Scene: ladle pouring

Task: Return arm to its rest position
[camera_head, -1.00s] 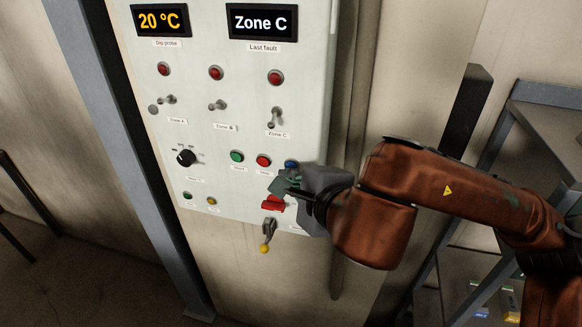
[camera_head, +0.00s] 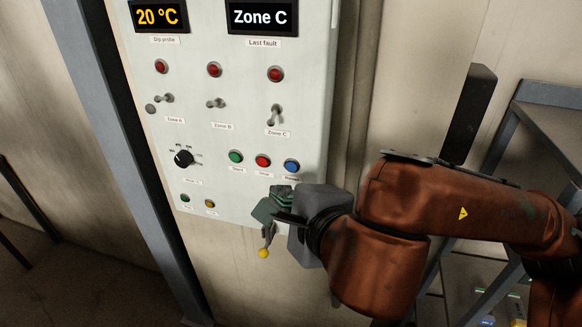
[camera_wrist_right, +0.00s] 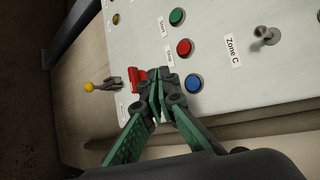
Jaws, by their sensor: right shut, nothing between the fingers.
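My right arm (camera_head: 430,210) comes in from the right in the head view. Its gripper (camera_head: 275,205) is shut and empty in front of the lower right part of the control panel (camera_head: 235,120). In the wrist view the shut green fingers (camera_wrist_right: 158,92) are beside a red switch cover (camera_wrist_right: 138,80) and near the blue button (camera_wrist_right: 194,83); I cannot tell whether they touch the panel. The red cover is hidden behind the gripper in the head view. My left gripper is not in view.
The panel carries several toggle switches, a black dial (camera_head: 184,158), and green, red and blue (camera_head: 291,166) buttons. A lever with a yellow knob (camera_head: 263,253) hangs below the gripper. A grey metal rack (camera_head: 548,95) stands at the right. A blue-grey post (camera_head: 105,120) stands left of the panel.

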